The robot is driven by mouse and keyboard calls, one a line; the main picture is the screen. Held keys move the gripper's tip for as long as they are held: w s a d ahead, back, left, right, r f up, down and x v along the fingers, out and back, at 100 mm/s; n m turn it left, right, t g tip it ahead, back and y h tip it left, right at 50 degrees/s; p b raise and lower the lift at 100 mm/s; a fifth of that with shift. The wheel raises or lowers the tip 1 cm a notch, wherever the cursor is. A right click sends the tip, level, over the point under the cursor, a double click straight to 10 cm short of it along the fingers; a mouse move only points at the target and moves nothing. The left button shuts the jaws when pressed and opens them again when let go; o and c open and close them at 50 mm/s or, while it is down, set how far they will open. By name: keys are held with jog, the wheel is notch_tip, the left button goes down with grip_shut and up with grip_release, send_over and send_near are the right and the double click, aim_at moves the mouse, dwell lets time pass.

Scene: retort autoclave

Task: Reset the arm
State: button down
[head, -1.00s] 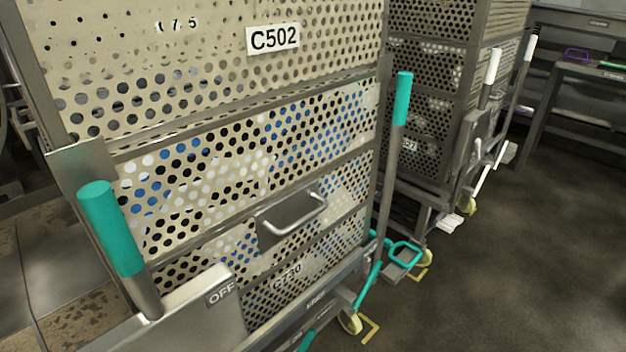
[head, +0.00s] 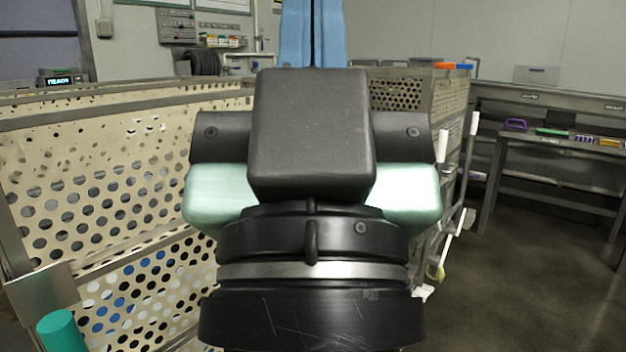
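My gripper (head: 312,140) fills the middle of the head view, seen from behind at the end of my arm. Its dark block, pale green sides and the black wrist with a silver ring below are close to the camera. Its fingertips are hidden, so I cannot tell whether it is open or shut, or whether it holds anything.
A beige perforated basket stack (head: 100,190) stands close on the left, with a teal handle (head: 62,332) at its front corner. Another stack (head: 445,95) stands behind on the right. A grey bench (head: 560,140) is at the far right. The floor (head: 530,280) at right is clear.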

notch_tip(320, 180, up, 18)
jog(key=p, duration=1.5)
jog(key=shift+w+a, duration=0.1)
jog(key=shift+a, duration=0.05)
